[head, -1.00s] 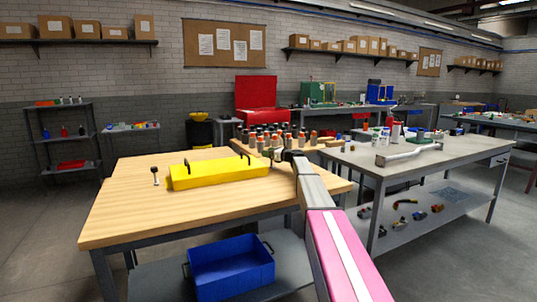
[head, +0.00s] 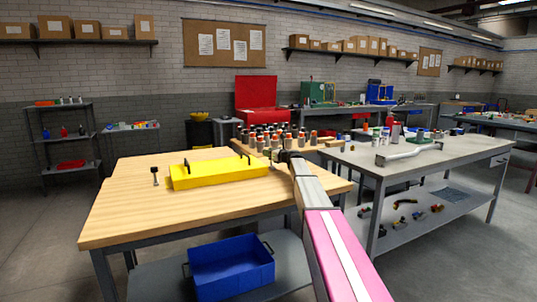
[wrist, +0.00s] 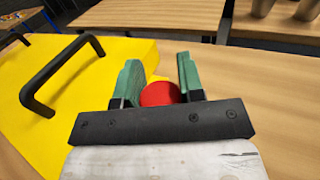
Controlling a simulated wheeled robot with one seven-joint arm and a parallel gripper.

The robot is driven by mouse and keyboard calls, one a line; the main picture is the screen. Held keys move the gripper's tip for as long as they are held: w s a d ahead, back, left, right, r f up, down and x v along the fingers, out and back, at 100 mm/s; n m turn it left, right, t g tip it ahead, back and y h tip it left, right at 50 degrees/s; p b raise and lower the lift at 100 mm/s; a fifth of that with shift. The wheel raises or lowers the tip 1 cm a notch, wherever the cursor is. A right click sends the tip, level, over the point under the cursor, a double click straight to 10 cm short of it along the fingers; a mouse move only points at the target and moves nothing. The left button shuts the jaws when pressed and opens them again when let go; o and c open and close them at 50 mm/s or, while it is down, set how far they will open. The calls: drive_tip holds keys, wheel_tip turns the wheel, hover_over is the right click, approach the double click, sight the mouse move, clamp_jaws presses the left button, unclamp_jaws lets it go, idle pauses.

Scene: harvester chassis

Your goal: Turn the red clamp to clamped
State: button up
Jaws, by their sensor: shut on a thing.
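In the wrist view the red clamp (wrist: 160,94) shows as a rounded red part between the two green fingers of my gripper (wrist: 160,75). The fingers are shut on it, and the dark gripper body hides its lower part. The yellow fixture (wrist: 105,78) with a black handle (wrist: 62,78) lies just left of the gripper. In the head view the yellow fixture (head: 215,174) is on the wooden table (head: 130,205). My gripper (head: 284,156) is at its right end, and the red clamp cannot be made out there.
A dark upright post (head: 155,176) stands left of the yellow fixture. Several grey and orange cylinders (head: 275,140) stand behind the gripper. A blue bin (head: 231,268) is on the shelf below. The table's front left is clear, and a grey bench (head: 440,155) stands at right.

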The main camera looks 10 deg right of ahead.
drive_tip(key=m+t+h, duration=0.1)
drive_tip(key=h, duration=0.1)
drive_tip(key=m+t+h, duration=0.1)
drive_tip(key=m+h, duration=0.1)
drive_tip(key=m+t+h, duration=0.1)
drive_tip(key=m+h, duration=0.1)
drive_tip(key=h, duration=0.1)
drive_tip(key=shift+w+d+t, duration=0.15)
drive_tip(key=shift+d+t, duration=0.1)
drive_tip(key=shift+t, duration=0.15)
drive_tip(key=shift+w+d+m+t+h, duration=0.1)
drive_tip(key=shift+d+m+t+h, duration=0.1)
drive_tip(key=shift+m+h, duration=0.8)
drive_tip(key=shift+w+d+m+t+h, duration=0.15)
drive_tip(key=shift+m+h, duration=0.45)
drive_tip(key=shift+h, duration=0.8)
drive_tip(key=shift+s, duration=0.15)
drive_tip(key=o, duration=0.9)
drive_tip(key=shift+s, duration=0.1)
drive_tip(key=s, duration=1)
drive_tip(key=shift+s+a, duration=0.1)
drive_tip(key=shift+s, duration=0.2)
